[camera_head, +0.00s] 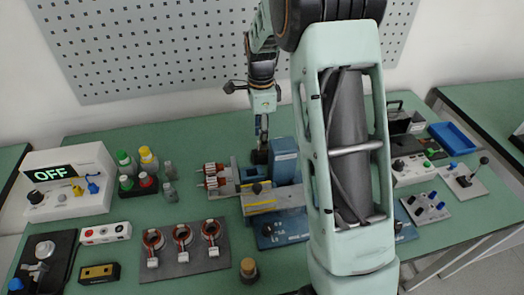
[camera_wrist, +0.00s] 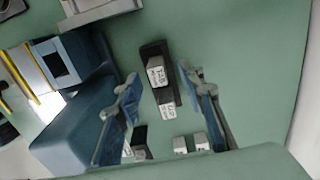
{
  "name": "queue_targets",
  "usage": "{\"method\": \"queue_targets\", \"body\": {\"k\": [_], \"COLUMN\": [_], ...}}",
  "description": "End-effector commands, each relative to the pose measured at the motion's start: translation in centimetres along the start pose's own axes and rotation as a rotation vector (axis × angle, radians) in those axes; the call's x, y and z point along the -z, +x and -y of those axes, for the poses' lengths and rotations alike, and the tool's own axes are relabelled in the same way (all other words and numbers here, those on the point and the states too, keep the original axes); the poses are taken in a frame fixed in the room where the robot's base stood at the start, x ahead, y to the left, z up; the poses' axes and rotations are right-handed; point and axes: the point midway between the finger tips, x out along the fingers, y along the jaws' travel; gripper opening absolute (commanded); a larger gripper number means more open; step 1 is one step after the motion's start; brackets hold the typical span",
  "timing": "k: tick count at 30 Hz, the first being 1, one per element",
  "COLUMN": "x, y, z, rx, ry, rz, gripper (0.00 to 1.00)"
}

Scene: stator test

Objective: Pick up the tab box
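In the wrist view, a small dark box with a pale, lettered top (camera_wrist: 157,72) stands on the green table. It looks like the tab box, but its lettering is too blurred to read surely. A second small lettered box (camera_wrist: 167,112) stands right beside it. My gripper (camera_wrist: 160,78) is open, with one blue-grey finger on each side of the first box and gaps between. Nothing is held. In the head view my gripper (camera_head: 261,148) points down behind the blue machine (camera_head: 284,162), and the small boxes cannot be made out.
More small pale-topped boxes (camera_wrist: 190,143) sit near the gripper base in the wrist view. The blue machine (camera_wrist: 75,125) stands close on the left. The table to the right (camera_wrist: 255,70) is clear. A stator tray (camera_head: 183,268) and bottle rack (camera_head: 138,186) lie left in the head view.

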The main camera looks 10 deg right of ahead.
Motion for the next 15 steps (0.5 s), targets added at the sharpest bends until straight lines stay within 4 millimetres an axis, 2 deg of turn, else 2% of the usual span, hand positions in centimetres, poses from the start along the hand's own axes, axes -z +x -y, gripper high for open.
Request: {"method": "queue_targets", "body": {"k": [1,6,15], "x": [0.1,0.2,0.1], "y": [0.9,3.3,3.9], "z": [-0.4,-0.5,-0.4], "rx": [-0.006,-0.004,0.000], "ry": [0.001,0.001,0.000], "rz": [0.000,0.001,0.001], "gripper": [0.36,0.36,0.36]}}
